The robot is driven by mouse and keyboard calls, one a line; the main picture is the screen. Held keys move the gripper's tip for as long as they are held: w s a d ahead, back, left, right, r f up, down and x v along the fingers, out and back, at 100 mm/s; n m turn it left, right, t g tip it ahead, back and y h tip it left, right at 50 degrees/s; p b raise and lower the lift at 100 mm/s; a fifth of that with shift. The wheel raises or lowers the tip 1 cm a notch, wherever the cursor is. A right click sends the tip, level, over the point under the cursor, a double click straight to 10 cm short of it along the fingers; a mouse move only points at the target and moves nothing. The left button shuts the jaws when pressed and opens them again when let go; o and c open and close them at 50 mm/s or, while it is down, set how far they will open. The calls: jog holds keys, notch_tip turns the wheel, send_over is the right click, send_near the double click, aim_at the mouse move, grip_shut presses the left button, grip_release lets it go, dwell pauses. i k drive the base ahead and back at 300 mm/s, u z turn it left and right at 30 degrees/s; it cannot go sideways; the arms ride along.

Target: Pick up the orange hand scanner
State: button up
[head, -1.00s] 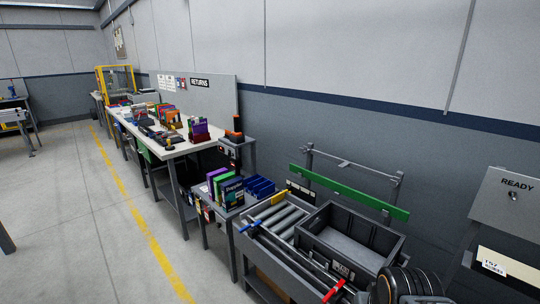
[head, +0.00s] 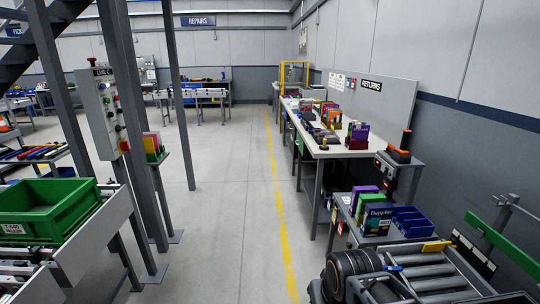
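An orange and black device (head: 400,154), which looks like the hand scanner, sits on a small grey stand at the near end of the returns bench, right of centre in the head view. It is small here, and its exact shape is hard to make out. A dark upright part rises just behind it. My gripper is not in view. A black rounded part at the bottom right looks like part of my arm, well short of the device.
The white-topped returns bench (head: 327,152) holds several coloured boxes. A lower shelf holds books and blue bins (head: 410,221); a roller conveyor (head: 432,273) is nearer. A green crate (head: 45,209) is at left. Grey floor with a yellow line (head: 280,190) lies clear between.

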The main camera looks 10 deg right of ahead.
aim_at(403, 151)
jog(key=u, duration=0.25)
jog(key=i, duration=1.7)
jog(key=z, duration=0.8)
jog(key=i, duration=1.5)
jog(key=z, duration=1.1)
